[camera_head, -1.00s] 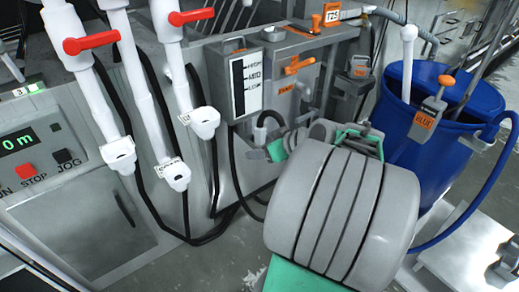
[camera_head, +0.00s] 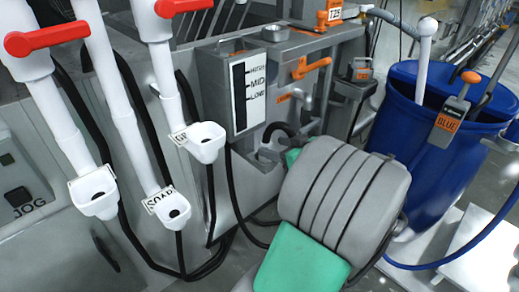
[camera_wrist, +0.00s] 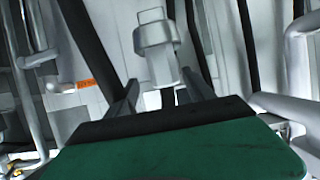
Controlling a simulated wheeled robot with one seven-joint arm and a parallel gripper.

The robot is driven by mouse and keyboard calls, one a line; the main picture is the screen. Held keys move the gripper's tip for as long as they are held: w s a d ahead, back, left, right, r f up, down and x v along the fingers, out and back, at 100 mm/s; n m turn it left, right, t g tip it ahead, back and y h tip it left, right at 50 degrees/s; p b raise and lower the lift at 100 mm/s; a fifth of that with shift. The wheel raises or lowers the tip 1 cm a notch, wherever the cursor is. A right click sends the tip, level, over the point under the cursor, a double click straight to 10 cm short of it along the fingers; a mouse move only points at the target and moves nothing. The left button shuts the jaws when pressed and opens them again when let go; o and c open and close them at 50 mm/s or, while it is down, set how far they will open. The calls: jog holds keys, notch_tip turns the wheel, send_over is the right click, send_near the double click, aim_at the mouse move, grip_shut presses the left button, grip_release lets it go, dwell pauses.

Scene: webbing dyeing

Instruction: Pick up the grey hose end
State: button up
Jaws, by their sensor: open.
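In the wrist view a grey cylindrical fitting with a wider collar (camera_wrist: 157,40) stands just beyond the fingertips, near the middle; it looks like the hose end, but I cannot be sure. My gripper (camera_wrist: 160,82) is open, its two dark fingers on either side of the fitting's lower part. I see no finger closed on it. In the head view my grey and green arm hides most of my gripper. A dark curved hose (camera_head: 277,129) shows beside a grey bracket (camera_head: 263,158) on the machine's front, just beyond my arm.
White pipes with red-handled valves (camera_head: 46,37) and white spouts (camera_head: 206,142) stand at the left. A blue barrel (camera_head: 405,135) with a BLUE-labelled clamp (camera_head: 447,122) stands at the right. Black hoses hang below the spouts.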

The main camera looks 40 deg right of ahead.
aim_at(260, 145)
jog(key=x, duration=0.2)
jog(key=b+x, duration=0.1)
jog(key=x, duration=0.1)
jog(key=a+x, duration=0.1)
jog(key=x, duration=0.1)
jog(key=shift+f, duration=0.3)
jog(key=shift+w+d, duration=0.15)
jog(key=shift+w, duration=0.3)
jog(key=shift+c, duration=0.3)
jog(key=shift+s, duration=0.1)
grip_shut()
